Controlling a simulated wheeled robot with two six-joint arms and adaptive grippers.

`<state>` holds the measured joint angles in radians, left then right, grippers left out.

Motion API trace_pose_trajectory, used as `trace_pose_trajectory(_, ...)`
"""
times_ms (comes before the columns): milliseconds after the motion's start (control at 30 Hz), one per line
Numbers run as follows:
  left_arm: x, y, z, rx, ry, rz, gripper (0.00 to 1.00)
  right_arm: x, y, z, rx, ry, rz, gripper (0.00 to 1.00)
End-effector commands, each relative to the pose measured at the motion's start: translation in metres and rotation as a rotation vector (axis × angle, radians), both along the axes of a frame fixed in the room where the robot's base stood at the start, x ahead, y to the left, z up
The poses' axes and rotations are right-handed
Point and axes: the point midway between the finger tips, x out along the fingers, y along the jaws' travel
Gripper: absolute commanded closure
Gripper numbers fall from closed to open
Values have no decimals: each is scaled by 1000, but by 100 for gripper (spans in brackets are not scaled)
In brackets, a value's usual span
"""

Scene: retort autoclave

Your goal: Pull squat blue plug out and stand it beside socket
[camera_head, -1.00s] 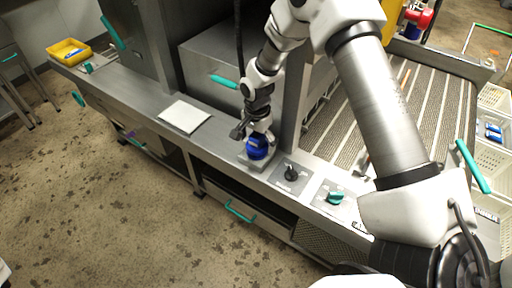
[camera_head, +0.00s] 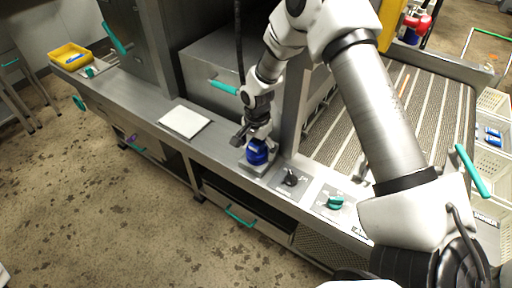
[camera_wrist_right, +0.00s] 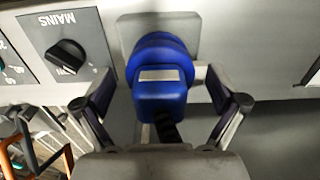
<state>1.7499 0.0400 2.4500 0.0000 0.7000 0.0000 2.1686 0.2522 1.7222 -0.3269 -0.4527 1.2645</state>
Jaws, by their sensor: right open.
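The squat blue plug (camera_head: 257,152) sits at its socket plate (camera_head: 249,165) on the grey counter ledge. In the right wrist view the plug (camera_wrist_right: 160,82) fills the middle, with a pale label on its body, and the socket plate (camera_wrist_right: 186,25) shows behind it. My right gripper (camera_head: 256,142) is at the plug. Its two fingers stand on either side of the plug in the right wrist view (camera_wrist_right: 160,88), open, with a visible gap on the left side. The socket opening is hidden by the plug. My left gripper is not in view.
A black MAINS knob (camera_head: 290,179) and a teal knob (camera_head: 335,202) are on the ledge right of the plug. A white square pad (camera_head: 184,121) lies to the left, with bare ledge between. A steel post (camera_head: 294,110) stands close behind.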

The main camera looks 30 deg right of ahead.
Motion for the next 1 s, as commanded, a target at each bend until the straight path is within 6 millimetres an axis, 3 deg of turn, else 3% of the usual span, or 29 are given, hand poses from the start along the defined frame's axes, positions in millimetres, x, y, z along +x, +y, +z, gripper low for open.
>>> trace_pose_trajectory(833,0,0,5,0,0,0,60,0,0,0,0,0,0,4)
trace_pose_trajectory(867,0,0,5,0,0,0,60,0,0,0,0,0,0,8)
trace_pose_trajectory(1000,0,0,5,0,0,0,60,0,0,0,0,0,0,57)
